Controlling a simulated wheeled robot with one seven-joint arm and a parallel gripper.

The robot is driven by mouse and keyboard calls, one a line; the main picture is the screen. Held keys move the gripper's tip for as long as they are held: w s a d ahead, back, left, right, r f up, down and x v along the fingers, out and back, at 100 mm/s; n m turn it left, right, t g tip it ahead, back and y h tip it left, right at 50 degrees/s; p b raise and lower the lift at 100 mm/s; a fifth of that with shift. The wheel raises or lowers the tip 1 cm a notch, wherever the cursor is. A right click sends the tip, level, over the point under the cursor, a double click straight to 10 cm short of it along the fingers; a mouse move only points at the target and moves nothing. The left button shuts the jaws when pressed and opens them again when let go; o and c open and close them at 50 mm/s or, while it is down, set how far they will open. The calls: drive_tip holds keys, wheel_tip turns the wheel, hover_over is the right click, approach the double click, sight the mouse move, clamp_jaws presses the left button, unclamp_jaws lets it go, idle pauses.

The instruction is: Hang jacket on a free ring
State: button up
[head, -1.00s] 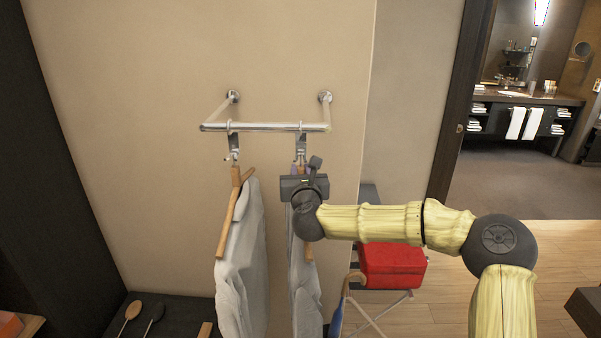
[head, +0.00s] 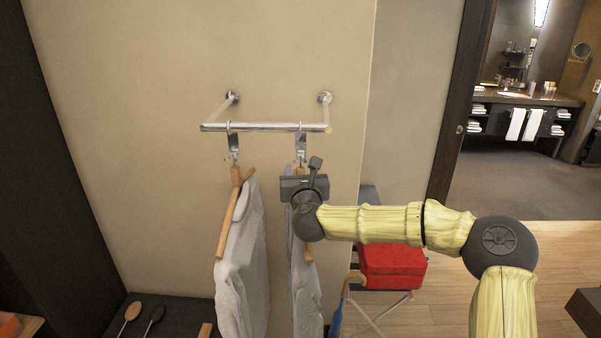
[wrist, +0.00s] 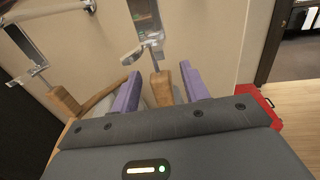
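A grey jacket (head: 305,285) on a wooden hanger (head: 309,253) hangs below the right ring (head: 301,143) of the wall rail. In the wrist view the hanger's wooden neck (wrist: 161,88) sits just under the metal ring fitting (wrist: 145,20) and appears joined to it; the exact seating is unclear. My gripper (head: 296,172) is at this neck. Its two purple fingers stand either side of the wood with a visible gap on both sides, so it is open around the neck. A second grey jacket (head: 241,270) hangs from the left ring (head: 233,145).
The chrome rail (head: 265,127) stands out from the beige wall above my gripper. A red case (head: 392,266) on a folding stand and a blue item (head: 337,318) with a curved handle are at the lower right. A dark bench (head: 175,318) is below left.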

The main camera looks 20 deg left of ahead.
drive_tip(key=shift+f, duration=0.15)
drive_tip(key=shift+s, duration=0.1)
drive_tip(key=shift+s+d+b, duration=0.15)
drive_tip(key=shift+s+b, duration=0.15)
drive_tip(key=shift+b, duration=0.05)
drive_tip(key=b+v, duration=0.6)
drive_tip(key=v, duration=1)
drive_tip(key=shift+s, duration=0.3)
